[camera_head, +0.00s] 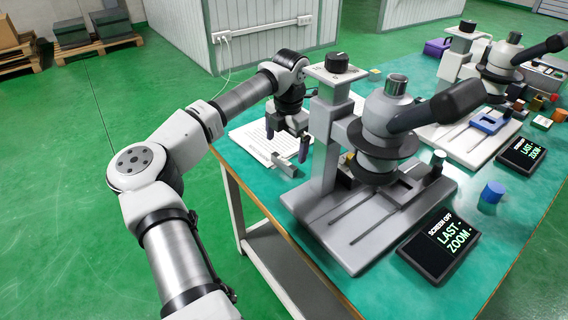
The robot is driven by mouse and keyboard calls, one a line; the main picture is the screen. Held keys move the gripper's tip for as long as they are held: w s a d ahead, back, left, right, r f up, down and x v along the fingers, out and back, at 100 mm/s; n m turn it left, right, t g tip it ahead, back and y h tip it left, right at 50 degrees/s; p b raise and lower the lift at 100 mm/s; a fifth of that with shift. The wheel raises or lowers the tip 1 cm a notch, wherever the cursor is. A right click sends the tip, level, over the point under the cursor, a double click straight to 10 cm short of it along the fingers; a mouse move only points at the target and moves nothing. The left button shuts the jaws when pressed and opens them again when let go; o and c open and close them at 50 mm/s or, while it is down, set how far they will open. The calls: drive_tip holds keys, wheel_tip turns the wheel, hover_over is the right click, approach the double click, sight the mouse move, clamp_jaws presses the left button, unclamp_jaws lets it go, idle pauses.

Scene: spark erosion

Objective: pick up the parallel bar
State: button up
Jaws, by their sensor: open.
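A small grey bar, which looks like the parallel bar (284,164), is at the left edge of the green-topped table, by the white printed sheet. My gripper (288,146) is open, its two dark fingers pointing down over the sheet, close to the bar and slightly behind it in the picture. No object shows between the fingers. I cannot tell the exact height of the fingertips above the table.
A grey microscope (385,130) on a slotted base stands just right of my gripper. A screen unit (440,246) and a blue cylinder (492,193) are to its right. A second microscope (500,62) and several small parts fill the far right. The white sheet (262,140) lies beneath my gripper.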

sight(284, 161)
drive_tip(key=f, duration=0.3)
drive_tip(key=f+p, duration=0.1)
drive_tip(key=f, duration=0.1)
drive_tip(key=shift+s+a, duration=0.2)
drive_tip(key=shift+a, duration=0.05)
drive_tip(key=c, duration=1.1)
drive_tip(key=shift+r, duration=0.1)
drive_tip(key=shift+c, duration=0.3)
drive_tip(key=shift+r, duration=0.15)
